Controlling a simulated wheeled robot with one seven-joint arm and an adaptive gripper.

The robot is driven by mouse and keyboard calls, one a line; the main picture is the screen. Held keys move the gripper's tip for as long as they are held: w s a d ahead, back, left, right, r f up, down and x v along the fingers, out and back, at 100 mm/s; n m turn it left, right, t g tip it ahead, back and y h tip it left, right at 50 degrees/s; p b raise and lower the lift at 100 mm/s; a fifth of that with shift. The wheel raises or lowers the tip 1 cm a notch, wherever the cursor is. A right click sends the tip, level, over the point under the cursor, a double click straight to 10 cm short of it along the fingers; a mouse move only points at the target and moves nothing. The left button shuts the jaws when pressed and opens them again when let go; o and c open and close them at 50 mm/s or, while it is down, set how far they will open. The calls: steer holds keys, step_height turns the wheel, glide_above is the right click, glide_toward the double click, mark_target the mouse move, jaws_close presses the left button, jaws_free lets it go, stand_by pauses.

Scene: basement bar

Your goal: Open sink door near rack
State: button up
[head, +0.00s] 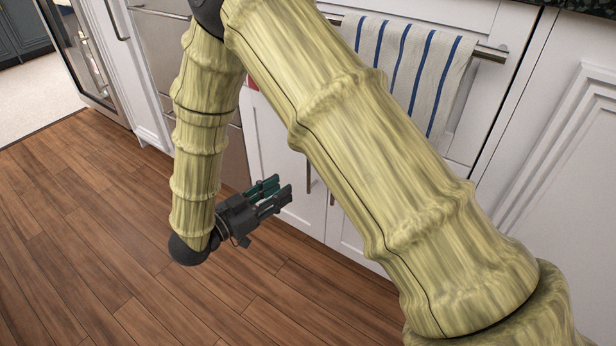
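White lower cabinet doors stand behind my arm: a left door (302,214) and a right door (344,241), meeting at a vertical seam. The left door has a slim vertical handle (308,178); part of another handle (332,199) shows at my arm's edge. A metal rack bar (491,53) on the white front holds a striped towel. My gripper (283,187), dark with teal parts, is low in front of the left door, apart from the handles in the picture. Its finger gap is unclear. My forearm hides much of the doors. No sink is visible.
The blue-and-white towel (408,72) hangs at the upper right. A steel-fronted appliance (163,50) stands left of the doors, and a glass-fronted unit (88,55) farther left. The wooden floor (95,235) is clear at the left and front.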

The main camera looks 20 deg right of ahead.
steer(key=b, duration=0.5)
glide_above(309, 193)
steer(key=a, duration=0.1)
steer(key=shift+w+d, duration=0.3)
steer(key=shift+d, duration=0.3)
jaws_close()
